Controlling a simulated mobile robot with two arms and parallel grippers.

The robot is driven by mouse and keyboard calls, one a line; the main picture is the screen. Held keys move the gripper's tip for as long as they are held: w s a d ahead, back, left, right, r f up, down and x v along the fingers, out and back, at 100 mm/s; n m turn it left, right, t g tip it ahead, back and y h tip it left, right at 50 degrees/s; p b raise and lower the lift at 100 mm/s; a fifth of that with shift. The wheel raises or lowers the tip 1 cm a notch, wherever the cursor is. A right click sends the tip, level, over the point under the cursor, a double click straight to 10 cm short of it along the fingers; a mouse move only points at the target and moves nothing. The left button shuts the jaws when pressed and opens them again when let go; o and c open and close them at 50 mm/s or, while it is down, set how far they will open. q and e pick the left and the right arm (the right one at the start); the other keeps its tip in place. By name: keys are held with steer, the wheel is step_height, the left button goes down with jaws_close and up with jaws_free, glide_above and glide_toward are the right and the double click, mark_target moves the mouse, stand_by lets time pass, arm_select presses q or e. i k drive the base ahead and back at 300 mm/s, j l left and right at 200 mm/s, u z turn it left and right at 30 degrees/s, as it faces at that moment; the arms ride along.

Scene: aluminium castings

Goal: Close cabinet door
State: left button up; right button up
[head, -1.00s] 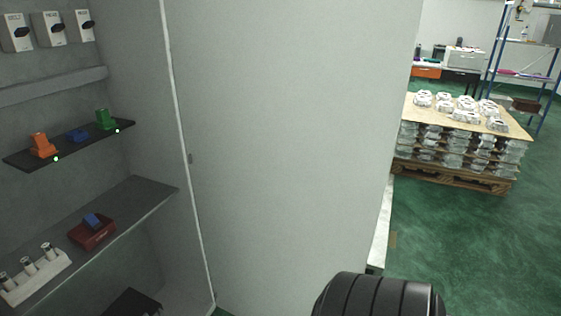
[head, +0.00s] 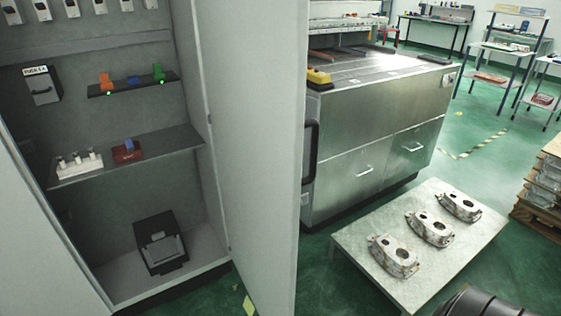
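The grey cabinet (head: 110,300) stands open at the left. Part of another door panel (head: 40,240) shows at the far left. Neither of my grippers shows; only a black ribbed part of my arm is at the bottom right.
A large metal machine bench (head: 375,140) stands behind the door. A low table (head: 460,235) with three castings (head: 428,228) is right of the door. A pallet stack (head: 540,185) is at the right edge. Green floor (head: 480,125) is open between them.

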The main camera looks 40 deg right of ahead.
mark_target(254, 53)
steer(key=l+u, duration=0.15)
steer(key=l, duration=0.8)
steer(key=k+l+u, duration=0.1)
steer(key=l, duration=1.15)
steer(key=i+l, duration=0.15)
steer(key=l, duration=0.15)
